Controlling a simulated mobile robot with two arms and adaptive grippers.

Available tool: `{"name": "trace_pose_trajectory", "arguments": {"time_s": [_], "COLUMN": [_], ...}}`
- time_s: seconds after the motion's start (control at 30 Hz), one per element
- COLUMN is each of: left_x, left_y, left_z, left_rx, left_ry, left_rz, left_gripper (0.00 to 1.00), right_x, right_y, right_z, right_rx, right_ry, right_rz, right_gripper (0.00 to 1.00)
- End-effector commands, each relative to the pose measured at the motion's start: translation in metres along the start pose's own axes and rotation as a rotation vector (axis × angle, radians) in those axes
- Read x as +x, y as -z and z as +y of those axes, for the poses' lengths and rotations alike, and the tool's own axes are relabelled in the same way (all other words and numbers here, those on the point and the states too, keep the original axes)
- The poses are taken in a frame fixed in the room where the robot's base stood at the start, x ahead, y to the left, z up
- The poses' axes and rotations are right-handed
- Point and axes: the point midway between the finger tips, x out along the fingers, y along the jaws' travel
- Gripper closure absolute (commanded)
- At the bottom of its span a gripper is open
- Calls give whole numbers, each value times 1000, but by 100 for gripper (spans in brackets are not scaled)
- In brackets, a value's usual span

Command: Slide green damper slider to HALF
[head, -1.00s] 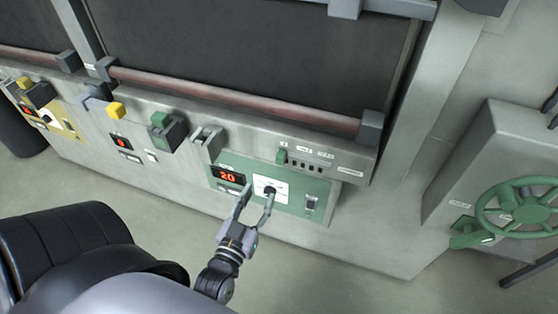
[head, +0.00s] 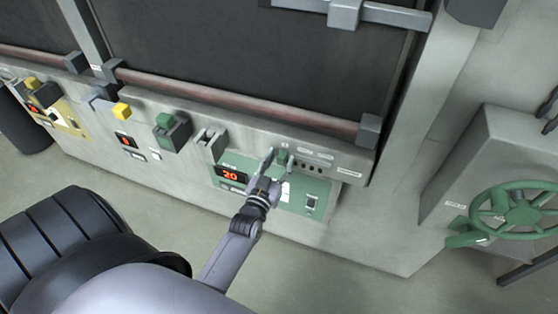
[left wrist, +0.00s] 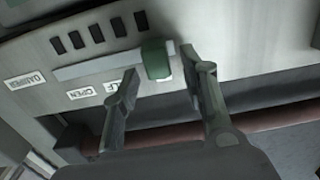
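The green damper slider (head: 282,156) sits at the left end of its slot on the grey ledge above the green panel. In the left wrist view the slider knob (left wrist: 156,58) is at the right end of the slot (left wrist: 100,66), past a partly covered label and farther from the OPEN label (left wrist: 80,94). My left gripper (head: 279,157) is open, with one finger on each side of the knob. In the left wrist view gaps show between the knob and both fingers. My right gripper is not in view.
Below the slider is a green panel (head: 322,190) with a red "20" display (head: 230,174); my gripper partly covers it. A grey bracket (head: 211,140) stands left of the slider. A green handwheel (head: 520,208) is at the right. A reddish bar (head: 230,103) runs above the ledge.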

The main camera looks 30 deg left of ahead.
Motion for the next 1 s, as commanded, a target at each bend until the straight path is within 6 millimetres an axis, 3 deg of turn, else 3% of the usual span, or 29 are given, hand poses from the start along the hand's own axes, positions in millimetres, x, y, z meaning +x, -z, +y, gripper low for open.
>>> {"name": "trace_pose_trajectory", "arguments": {"time_s": [0.13, 0.7, 1.0], "left_x": [0, 0, -1], "left_y": [0, 0, 0], "left_z": [0, 0, 0], "left_rx": [0, 0, 0], "left_ry": [0, 0, 0], "left_rz": [0, 0, 0], "left_gripper": [61, 99, 100], "right_x": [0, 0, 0], "right_y": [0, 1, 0], "right_z": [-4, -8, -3], "right_rx": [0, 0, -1], "right_ry": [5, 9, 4], "right_rz": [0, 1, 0], "right_gripper": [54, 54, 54]}}
